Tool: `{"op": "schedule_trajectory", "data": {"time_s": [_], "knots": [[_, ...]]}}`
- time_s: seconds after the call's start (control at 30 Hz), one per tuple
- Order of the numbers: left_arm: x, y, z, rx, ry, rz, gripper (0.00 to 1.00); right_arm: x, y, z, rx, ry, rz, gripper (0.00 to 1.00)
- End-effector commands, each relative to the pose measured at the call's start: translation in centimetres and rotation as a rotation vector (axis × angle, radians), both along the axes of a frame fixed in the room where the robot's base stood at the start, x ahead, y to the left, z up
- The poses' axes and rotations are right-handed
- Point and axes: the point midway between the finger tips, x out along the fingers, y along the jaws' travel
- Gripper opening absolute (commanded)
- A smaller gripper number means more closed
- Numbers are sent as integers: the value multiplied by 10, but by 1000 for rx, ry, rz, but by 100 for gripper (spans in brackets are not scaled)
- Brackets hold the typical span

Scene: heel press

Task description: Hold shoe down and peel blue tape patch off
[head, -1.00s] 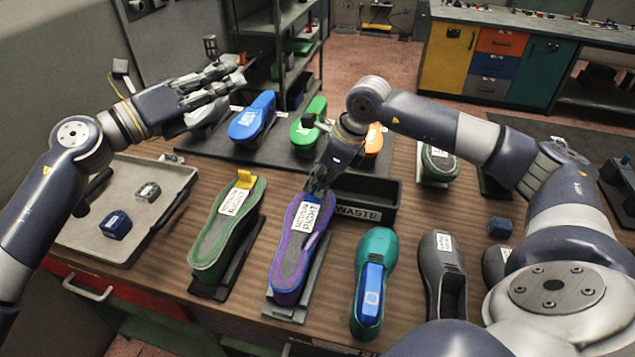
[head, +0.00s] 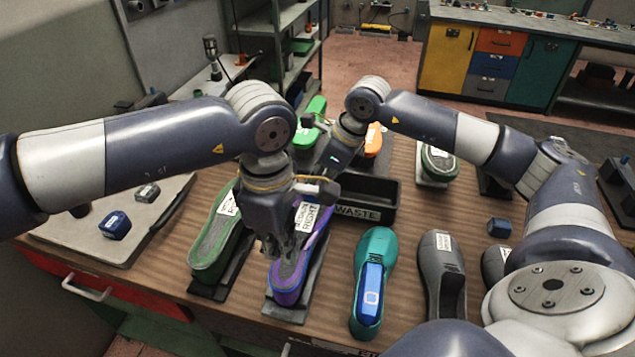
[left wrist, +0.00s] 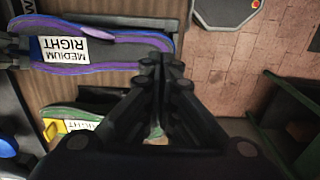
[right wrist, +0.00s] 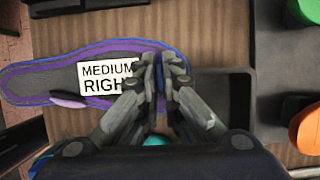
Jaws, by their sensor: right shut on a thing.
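The purple-rimmed shoe (head: 288,284) lies on a stand, with a white MEDIUM RIGHT label (right wrist: 107,77) on it. My right gripper (right wrist: 158,68) is at the shoe's far end, shut on the blue tape patch (right wrist: 159,76), which its fingers mostly cover. In the head view my left arm partly hides that end. My left gripper (head: 284,246) points down over the shoe's near end, its fingers close together with nothing seen between them. It also shows in the left wrist view (left wrist: 161,66). I cannot tell whether its tips touch the shoe.
A green-rimmed shoe (head: 208,250) stands close on the left. A black WASTE bin (head: 368,212) is behind on the right. A teal shoe (head: 374,247) and a dark grey shoe (head: 436,262) stand to the right. A grey tray (head: 150,232) is at the left.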

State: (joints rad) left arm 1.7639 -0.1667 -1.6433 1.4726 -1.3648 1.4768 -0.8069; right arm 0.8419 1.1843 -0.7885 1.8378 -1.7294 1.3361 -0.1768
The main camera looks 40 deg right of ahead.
Motion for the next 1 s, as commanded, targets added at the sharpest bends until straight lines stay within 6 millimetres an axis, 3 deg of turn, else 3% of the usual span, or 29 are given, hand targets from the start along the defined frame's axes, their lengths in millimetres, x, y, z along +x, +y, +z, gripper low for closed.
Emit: {"op": "schedule_trajectory", "data": {"time_s": [0.17,0.6,1.0], "knots": [[1,3,-9,14,-9,-7,0,1,0,1,1,-3,0,0],[0,2,-52,11,-5,-5,0,1,0,1,1,-3,1,0],[1,2,-56,9,-6,-5,0,0,0,1,1,-2,1,0]]}}
